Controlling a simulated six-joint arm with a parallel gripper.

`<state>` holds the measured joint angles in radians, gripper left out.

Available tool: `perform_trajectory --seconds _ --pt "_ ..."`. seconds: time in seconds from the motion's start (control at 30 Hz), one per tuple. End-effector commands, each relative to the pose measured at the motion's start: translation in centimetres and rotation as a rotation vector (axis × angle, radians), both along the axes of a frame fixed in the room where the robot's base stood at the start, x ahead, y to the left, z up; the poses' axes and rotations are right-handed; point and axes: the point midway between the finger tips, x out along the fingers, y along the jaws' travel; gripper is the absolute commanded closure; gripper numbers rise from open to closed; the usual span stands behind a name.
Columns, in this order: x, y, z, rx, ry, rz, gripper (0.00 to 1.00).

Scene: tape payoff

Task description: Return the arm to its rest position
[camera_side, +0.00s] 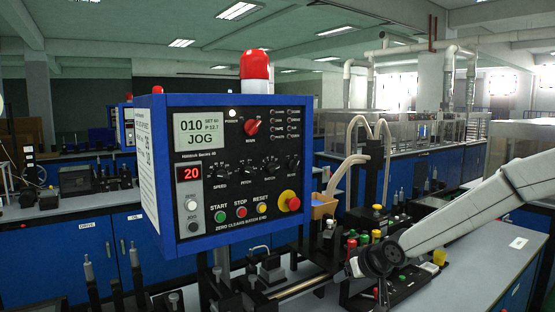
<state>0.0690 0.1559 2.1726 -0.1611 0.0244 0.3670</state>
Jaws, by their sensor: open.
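My white arm (470,207) reaches in from the right edge and slopes down to the left. It ends in a dark round wrist joint (384,256) low in the right half of the side view. My gripper (368,282) is at this end, small and dark against the dark fixtures, and is open. I see nothing held in it. It is to the right of and below the blue control box (228,172), apart from it in the picture. Its height above the bench cannot be told.
Dark fixtures with a metal rail (300,287) stand left of the wrist. Several coloured caps and a black block (412,283) sit close around it. A dark post with pale hoses (372,165) rises behind.

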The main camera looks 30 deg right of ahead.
Motion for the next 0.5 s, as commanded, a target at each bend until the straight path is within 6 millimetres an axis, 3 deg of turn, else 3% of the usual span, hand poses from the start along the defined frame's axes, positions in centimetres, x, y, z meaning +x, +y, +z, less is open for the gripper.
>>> perform_trajectory --seconds 0.1,0.3,0.5 --pt "-5.5 1.2 -3.5 -0.037 0.174 0.063 0.48" --pt "-13.8 2.6 -7.6 -0.07 0.417 0.173 0.48" --pt "-18.3 3.2 -9.3 -0.079 0.542 0.241 0.48"
